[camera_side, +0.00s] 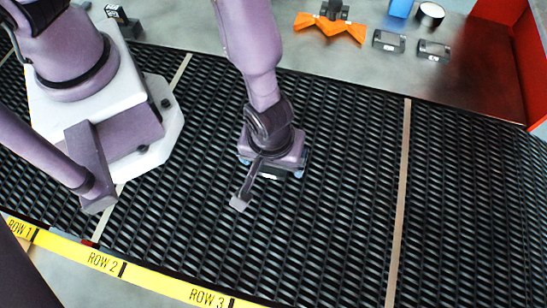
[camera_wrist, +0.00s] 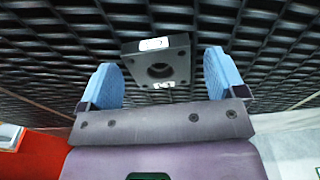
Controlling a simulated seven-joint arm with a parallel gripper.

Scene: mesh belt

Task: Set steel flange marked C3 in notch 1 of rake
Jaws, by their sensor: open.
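A dark grey square flange (camera_wrist: 157,62) with a round central hole lies on the black mesh belt (camera_wrist: 60,50). It carries small white labels, too small to read, so I cannot confirm C3. My gripper (camera_wrist: 162,75) is open, its two blue fingers on either side of the flange, with visible gaps. In the side view my gripper (camera_side: 272,168) is low over the belt's middle and hides most of the flange. An orange notched piece (camera_side: 330,27), seemingly the rake, stands on the grey surface behind the belt. Its notch numbers cannot be read.
Two grey labelled blocks (camera_side: 388,41) (camera_side: 433,50), a blue block (camera_side: 401,8) and a white round part with a dark top (camera_side: 430,13) stand behind the belt. A red wall (camera_side: 500,12) bounds the right. A yellow row strip (camera_side: 110,263) edges the front. Belt right of my gripper is clear.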

